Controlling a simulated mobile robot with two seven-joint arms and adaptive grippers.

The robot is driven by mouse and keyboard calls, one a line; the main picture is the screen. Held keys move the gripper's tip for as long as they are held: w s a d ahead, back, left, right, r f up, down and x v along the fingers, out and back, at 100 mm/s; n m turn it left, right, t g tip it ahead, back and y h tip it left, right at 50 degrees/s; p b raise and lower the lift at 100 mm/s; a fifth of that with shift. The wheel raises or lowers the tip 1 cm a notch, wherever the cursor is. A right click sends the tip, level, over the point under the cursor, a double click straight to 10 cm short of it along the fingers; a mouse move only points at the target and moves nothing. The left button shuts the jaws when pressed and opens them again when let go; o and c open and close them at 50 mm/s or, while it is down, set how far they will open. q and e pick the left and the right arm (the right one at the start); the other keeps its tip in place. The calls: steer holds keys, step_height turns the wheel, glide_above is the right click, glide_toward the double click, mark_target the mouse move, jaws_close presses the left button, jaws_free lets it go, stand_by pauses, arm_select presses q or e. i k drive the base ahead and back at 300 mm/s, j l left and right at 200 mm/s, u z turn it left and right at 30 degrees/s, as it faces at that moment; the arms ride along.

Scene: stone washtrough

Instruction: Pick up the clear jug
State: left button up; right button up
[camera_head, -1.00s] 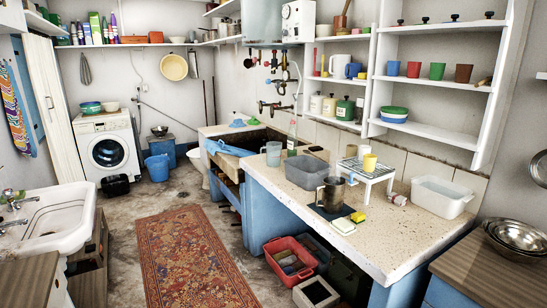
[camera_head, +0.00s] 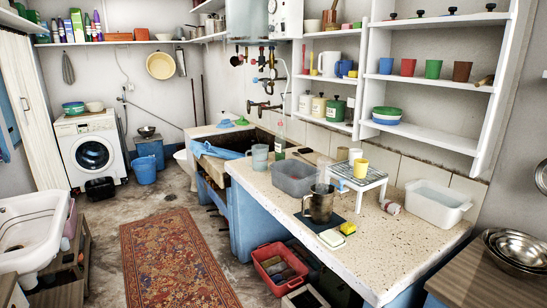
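A see-through bluish-grey jug (camera_head: 260,158) stands upright on the speckled stone counter (camera_head: 385,235), near the trough end. A second see-through jug, smoky brown with a handle (camera_head: 320,204), stands on a dark mat nearer the front edge. I cannot tell which of the two is the clear jug. A grey translucent tub (camera_head: 295,178) stands between them. Neither of my grippers is in view.
A white rack (camera_head: 357,180) with a white cup and yellow cup (camera_head: 361,168) stands right of the smoky jug. A green bottle (camera_head: 280,135) is close behind the bluish jug. A red crate (camera_head: 279,268) sits on the floor below. The patterned rug (camera_head: 175,260) is clear.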

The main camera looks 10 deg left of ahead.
mark_target(260, 152)
steer(key=i+j+z, duration=0.3)
steer(key=i, duration=0.15)
steer(key=i+j+z, duration=0.55)
steer(key=j, duration=0.4)
steer(key=i+j+z, duration=0.1)
steer(key=j+z, duration=0.15)
steer(key=j, duration=0.4)
steer(key=j+z, duration=0.25)
steer(key=j, duration=0.45)
steer(key=i, duration=0.05)
